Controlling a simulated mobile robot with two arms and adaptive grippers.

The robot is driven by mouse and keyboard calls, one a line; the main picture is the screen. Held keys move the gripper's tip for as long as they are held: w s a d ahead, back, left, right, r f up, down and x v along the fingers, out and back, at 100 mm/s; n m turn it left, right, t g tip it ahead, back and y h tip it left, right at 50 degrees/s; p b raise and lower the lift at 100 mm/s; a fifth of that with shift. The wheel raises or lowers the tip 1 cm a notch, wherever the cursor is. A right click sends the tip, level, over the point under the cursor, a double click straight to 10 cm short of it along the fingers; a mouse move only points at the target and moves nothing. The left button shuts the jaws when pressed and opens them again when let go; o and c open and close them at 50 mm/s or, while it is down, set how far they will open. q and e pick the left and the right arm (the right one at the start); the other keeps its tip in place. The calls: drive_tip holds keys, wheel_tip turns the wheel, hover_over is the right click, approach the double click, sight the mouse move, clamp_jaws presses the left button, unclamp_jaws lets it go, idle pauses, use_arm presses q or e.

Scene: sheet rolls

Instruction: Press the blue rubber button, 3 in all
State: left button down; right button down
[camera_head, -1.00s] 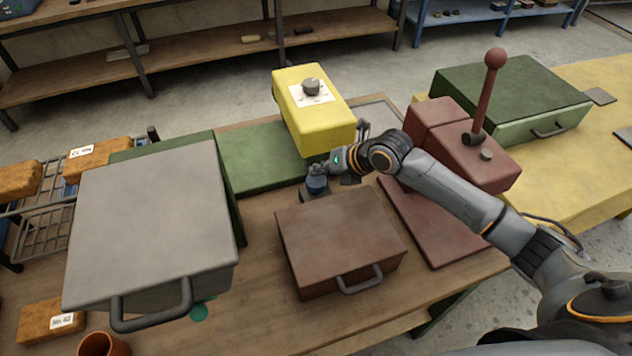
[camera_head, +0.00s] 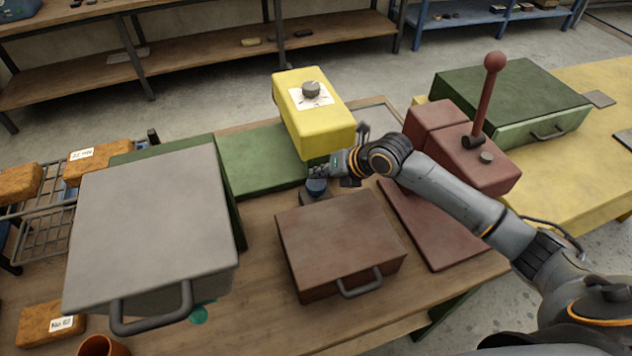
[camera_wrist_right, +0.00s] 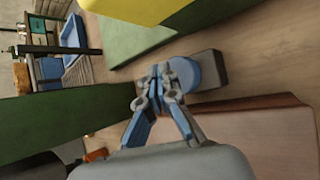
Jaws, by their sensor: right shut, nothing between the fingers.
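The blue rubber button (camera_head: 316,187) is a round blue cap on a small dark base, behind the brown box on the table. In the right wrist view the blue button (camera_wrist_right: 186,74) shows just right of the fingertips, on a dark grey block (camera_wrist_right: 211,69). My right gripper (camera_head: 318,172) is shut and empty, with its fingertips at the button's top edge. In the right wrist view the fingertips of my right gripper (camera_wrist_right: 158,84) overlap the button's left edge. I cannot tell whether they touch it. My left gripper is not in view.
A brown box (camera_head: 335,240) stands close in front of the button, and a yellow box (camera_head: 322,125) close behind. A large grey-lidded box (camera_head: 155,225) is at left. A red lever machine (camera_head: 465,155) stands at right, near my right arm.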

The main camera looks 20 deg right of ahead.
sight(319, 184)
drive_tip(key=shift+f+b, duration=0.3)
drive_tip(key=shift+f, duration=0.1)
drive_tip(key=shift+f+b, duration=0.75)
drive_tip(key=shift+f, duration=0.3)
idle(1.1)
drive_tip(key=shift+r, duration=0.1)
drive_tip(key=shift+r+p, duration=1.05)
drive_tip(key=shift+r, duration=0.3)
wheel_tip(319, 184, up, 5)
drive_tip(key=p, duration=0.4)
drive_tip(key=shift+r, duration=0.1)
